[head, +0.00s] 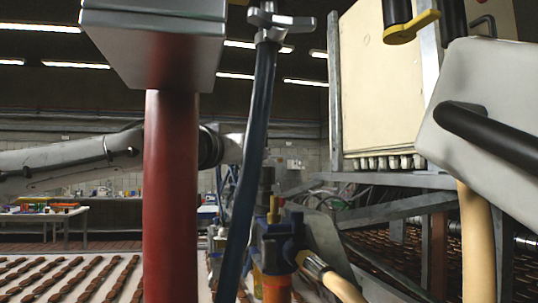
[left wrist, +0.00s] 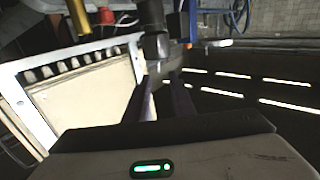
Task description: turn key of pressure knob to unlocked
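My left arm comes in from the left in the head view and passes behind a red column. My left gripper (head: 232,148) is mostly hidden there by the column and a dark blue hose. In the left wrist view my left gripper's two dark fingers (left wrist: 162,100) stand apart with nothing visible between them. A dark, blocky knob-like part (left wrist: 156,45) lies just beyond the fingertips; I cannot tell whether it is the pressure knob or whether they touch it. No key can be made out clearly. My right gripper is not in view.
The red column (head: 171,200) and blue hose (head: 250,150) block the head view's middle. A cream cabinet (head: 385,90) on a metal frame stands right, with a yellow-handled valve (head: 410,27) above. Brown biscuits lie in rows on a conveyor (head: 120,280) below.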

